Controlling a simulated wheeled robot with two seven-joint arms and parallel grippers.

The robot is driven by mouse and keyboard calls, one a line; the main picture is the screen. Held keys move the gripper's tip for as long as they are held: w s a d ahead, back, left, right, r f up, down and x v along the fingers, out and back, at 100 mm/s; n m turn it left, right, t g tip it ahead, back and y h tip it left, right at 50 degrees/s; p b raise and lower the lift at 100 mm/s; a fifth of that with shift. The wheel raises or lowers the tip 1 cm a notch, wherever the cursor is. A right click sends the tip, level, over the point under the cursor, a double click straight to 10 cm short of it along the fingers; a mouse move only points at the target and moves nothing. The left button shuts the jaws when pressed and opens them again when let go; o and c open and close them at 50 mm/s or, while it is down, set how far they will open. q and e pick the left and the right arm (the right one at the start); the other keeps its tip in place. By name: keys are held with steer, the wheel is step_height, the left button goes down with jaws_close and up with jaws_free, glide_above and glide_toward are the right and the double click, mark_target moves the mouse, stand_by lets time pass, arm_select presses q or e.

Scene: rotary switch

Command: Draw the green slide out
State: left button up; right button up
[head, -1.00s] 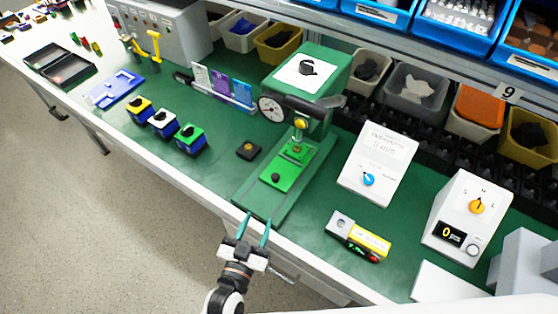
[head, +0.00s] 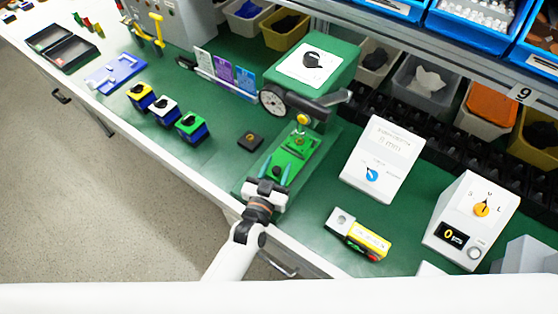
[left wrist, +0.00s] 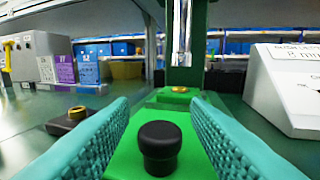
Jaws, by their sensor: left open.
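The bright green slide (head: 284,158) lies on the darker green base of the press (head: 316,62), with a black knob (head: 277,171) near its front end. My left gripper (head: 276,173) is open, its two teal fingers on either side of the knob. In the left wrist view the knob (left wrist: 159,146) stands upright between the open fingers (left wrist: 160,125), with a gap on each side. The slide (left wrist: 128,150) runs back under the press column. My right gripper is not in view.
A small black block with a brass top (head: 250,140) sits left of the press. A white box with a blue dial (head: 381,160) and a yellow-grey device (head: 357,236) stand to the right. Three small switch boxes, including a green-topped one (head: 191,128), stand left.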

arm_select(q)
steer(key=shift+x, duration=0.85)
steer(key=shift+c, duration=0.3)
jaws_close()
steer(key=s+a+p, duration=0.1)
steer(key=s+a, duration=0.1)
steer(key=s, duration=0.1)
steer(key=s+a+p, duration=0.2)
steer(key=s+a, duration=0.1)
steer(key=s, duration=0.1)
steer(key=s+a+p, duration=0.1)
steer(key=s+a, duration=0.1)
steer(key=s, duration=0.1)
steer(key=shift+s+a, duration=0.2)
steer(key=shift+a, duration=0.1)
steer(key=shift+c, duration=0.3)
jaws_free()
steer(key=shift+o, duration=0.6)
steer(key=shift+s, duration=0.1)
